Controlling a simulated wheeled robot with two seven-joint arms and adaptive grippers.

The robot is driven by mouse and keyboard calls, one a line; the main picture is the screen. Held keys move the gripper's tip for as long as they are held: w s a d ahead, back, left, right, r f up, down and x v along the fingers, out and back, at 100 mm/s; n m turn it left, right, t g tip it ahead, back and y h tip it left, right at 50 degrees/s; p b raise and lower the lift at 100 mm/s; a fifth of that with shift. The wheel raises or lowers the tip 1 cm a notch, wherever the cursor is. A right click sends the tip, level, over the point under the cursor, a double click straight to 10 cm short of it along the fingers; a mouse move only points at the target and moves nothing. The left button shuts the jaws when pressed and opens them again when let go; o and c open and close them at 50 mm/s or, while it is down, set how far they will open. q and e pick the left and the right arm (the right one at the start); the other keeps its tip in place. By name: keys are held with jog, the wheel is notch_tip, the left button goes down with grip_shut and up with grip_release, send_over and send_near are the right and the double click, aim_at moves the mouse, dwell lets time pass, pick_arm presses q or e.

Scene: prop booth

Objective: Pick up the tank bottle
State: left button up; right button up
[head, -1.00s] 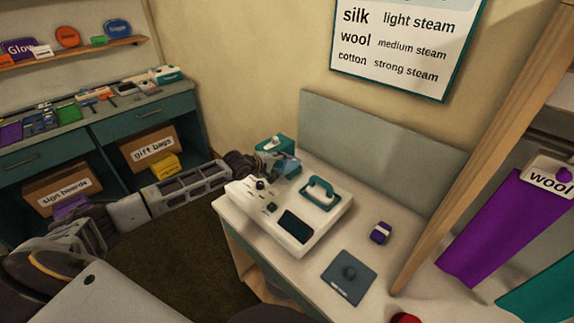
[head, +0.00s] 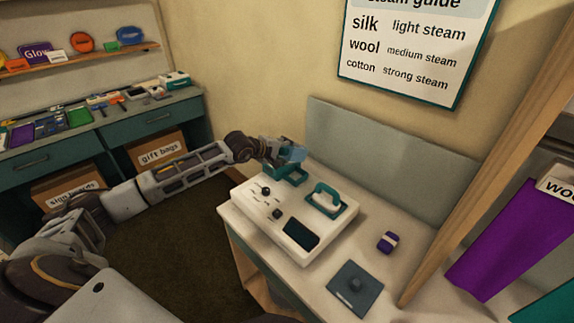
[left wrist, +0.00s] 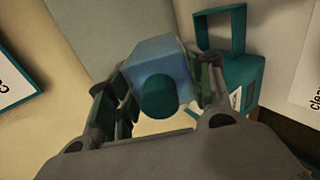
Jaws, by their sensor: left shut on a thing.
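The tank bottle (head: 295,154) is a pale blue, see-through block with a round teal cap (left wrist: 158,96); it also fills the middle of the left wrist view (left wrist: 155,60). My left gripper (head: 282,150) is shut on it, with one finger on each side. The bottle is held above the back left corner of the counter, just over a teal holder (head: 288,173). In the left wrist view a teal box with a square handle (left wrist: 240,75) stands beside the bottle. My right gripper is not in view.
A white machine with a dark panel (head: 293,213) and teal-trimmed handle stands on the counter. A grey panel (head: 385,160) backs the counter; a wooden post (head: 490,165) stands right.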

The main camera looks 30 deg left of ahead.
pick_arm(q)
notch_tip(320, 180, up, 8)
jog(key=shift+r+b, duration=0.15)
jog(key=shift+b, duration=0.25)
jog(key=shift+r, duration=0.4)
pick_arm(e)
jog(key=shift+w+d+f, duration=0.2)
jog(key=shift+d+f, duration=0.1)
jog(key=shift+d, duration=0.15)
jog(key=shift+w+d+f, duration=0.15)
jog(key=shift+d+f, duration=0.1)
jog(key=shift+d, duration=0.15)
pick_arm(q)
jog(key=shift+r, duration=0.2)
